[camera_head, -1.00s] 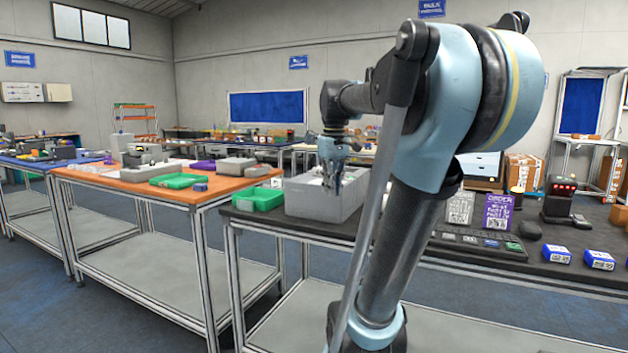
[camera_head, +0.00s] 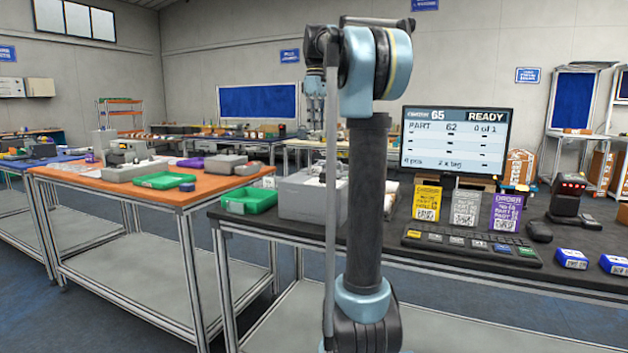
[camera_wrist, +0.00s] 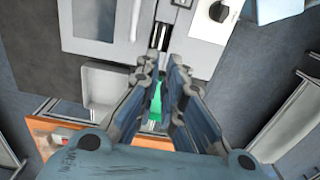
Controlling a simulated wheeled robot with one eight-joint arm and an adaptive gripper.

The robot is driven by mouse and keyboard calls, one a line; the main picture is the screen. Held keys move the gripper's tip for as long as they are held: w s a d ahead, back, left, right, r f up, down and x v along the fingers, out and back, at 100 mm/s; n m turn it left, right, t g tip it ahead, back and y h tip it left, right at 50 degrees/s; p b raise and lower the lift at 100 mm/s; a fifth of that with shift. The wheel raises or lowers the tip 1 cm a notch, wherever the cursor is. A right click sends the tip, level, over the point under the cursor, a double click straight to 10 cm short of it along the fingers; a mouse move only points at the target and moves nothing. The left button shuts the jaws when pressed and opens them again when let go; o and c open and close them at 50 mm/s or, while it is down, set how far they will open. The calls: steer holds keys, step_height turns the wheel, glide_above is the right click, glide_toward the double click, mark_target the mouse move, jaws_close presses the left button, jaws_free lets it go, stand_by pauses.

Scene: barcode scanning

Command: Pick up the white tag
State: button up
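The white tag (camera_head: 466,209) stands on the dark bench, between a yellow tag (camera_head: 427,203) and a purple tag (camera_head: 505,212). It is behind the keyboard and in front of the monitor. It bears a printed code and dark text. My gripper (camera_head: 315,108) is raised above the bench, to the left of the tag and well apart from it. I cannot make out the white tag in the wrist view.
The monitor (camera_head: 455,141) reads "READY". A keyboard (camera_head: 472,246), a mouse (camera_head: 539,232), a scanner stand (camera_head: 568,200) and blue-white boxes (camera_head: 571,259) surround the tags. A grey machine (camera_head: 302,198) and green tray (camera_head: 249,201) stand to the left. My arm hides part of the bench.

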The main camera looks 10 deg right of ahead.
steer(key=f, duration=1)
steer(key=shift+a+f, duration=0.25)
steer(key=shift+d+f, duration=0.15)
steer(key=shift+f, duration=2.6)
jaws_close()
steer(key=shift+d, duration=0.1)
